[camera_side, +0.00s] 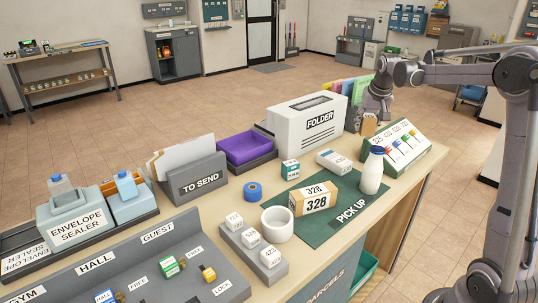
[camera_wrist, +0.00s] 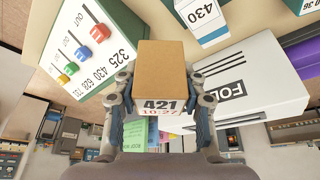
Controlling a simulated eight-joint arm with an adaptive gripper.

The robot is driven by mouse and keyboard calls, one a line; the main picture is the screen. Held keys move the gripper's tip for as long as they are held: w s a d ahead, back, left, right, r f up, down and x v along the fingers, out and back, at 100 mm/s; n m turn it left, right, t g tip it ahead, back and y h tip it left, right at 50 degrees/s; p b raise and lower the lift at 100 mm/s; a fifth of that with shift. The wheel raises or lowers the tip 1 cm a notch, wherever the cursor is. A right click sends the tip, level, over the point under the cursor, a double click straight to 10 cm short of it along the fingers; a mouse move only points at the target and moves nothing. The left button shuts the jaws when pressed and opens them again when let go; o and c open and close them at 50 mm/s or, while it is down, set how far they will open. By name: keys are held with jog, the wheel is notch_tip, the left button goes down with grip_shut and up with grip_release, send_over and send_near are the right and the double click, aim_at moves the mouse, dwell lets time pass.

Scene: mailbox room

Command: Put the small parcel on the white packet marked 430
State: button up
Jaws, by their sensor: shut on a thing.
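My gripper (camera_side: 378,104) is shut on a small brown parcel (camera_side: 369,125), which it holds up behind the switch panel at the table's far right. In the wrist view the parcel (camera_wrist: 160,65) sits between the two fingers and bears a white label reading 421. The white packet marked 430 (camera_side: 334,161) lies on the table by the far edge of the green PICK UP mat, in front of the FOLDER box. It also shows at the top of the wrist view (camera_wrist: 203,22), apart from the parcel.
The white FOLDER box (camera_side: 308,128) stands behind the packet. A white bottle with a blue cap (camera_side: 372,172) and the switch panel (camera_side: 400,145) stand to its right. A brown box marked 328 (camera_side: 314,197) and a small green-and-white box (camera_side: 290,169) are nearby on the left.

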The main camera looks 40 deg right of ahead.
jog(key=shift+s+d, duration=0.85)
jog(key=shift+d, duration=0.05)
send_near(334, 154)
jog(key=shift+w+d+f, duration=0.45)
jog(key=shift+w+d, duration=0.2)
jog(key=shift+d, duration=0.05)
jog(key=shift+w+f, duration=0.1)
jog(key=shift+f, duration=1.95)
jog(key=o, duration=1.2)
jog(key=shift+f, duration=0.15)
